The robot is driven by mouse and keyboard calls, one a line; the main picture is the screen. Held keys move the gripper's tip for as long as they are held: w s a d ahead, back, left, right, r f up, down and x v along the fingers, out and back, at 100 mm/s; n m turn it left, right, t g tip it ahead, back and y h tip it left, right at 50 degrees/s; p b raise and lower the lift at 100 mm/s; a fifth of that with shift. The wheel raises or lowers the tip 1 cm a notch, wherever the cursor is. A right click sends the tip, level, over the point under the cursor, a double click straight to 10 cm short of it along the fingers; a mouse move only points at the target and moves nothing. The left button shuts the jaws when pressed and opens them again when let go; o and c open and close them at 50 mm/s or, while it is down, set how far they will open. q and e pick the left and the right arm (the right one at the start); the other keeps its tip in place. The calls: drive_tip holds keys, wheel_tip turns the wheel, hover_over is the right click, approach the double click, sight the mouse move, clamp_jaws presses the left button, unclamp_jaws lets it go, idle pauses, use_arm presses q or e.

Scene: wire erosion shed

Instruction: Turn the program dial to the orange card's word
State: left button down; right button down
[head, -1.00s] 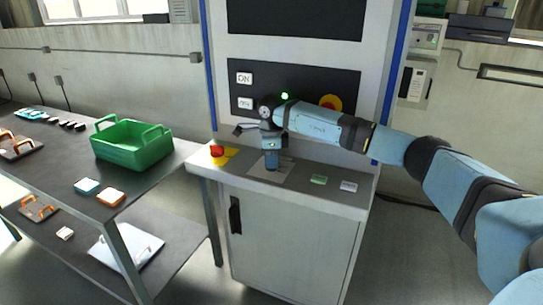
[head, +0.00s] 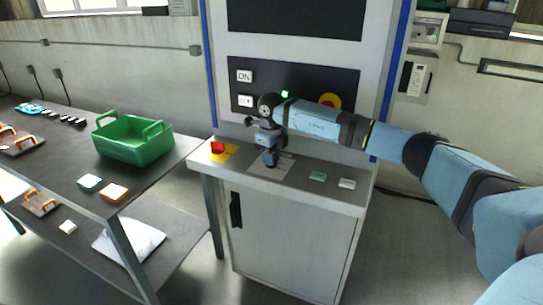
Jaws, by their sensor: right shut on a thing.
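My right gripper (head: 271,162) points down onto the pale plate (head: 284,172) on top of the grey console. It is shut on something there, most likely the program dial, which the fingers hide. No words around the dial can be read. An orange-edged piece with a pale top (head: 114,192), possibly the orange card, lies at the front of the dark table on the left. Its word is too small to read. My left gripper is not in view.
A red button on a yellow base (head: 218,148) sits left of the plate. A green card (head: 318,176) and a white card (head: 347,183) lie to its right. A green crate (head: 135,150) and a teal-edged piece (head: 89,182) are on the table.

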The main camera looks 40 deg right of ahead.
idle(0.4)
drive_tip(key=c, duration=1.1)
unclamp_jaws()
drive_tip(key=shift+o, duration=0.2)
drive_tip(key=shift+r, duration=0.1)
wheel_tip(320, 180, up, 14)
drive_tip(key=shift+f, duration=0.2)
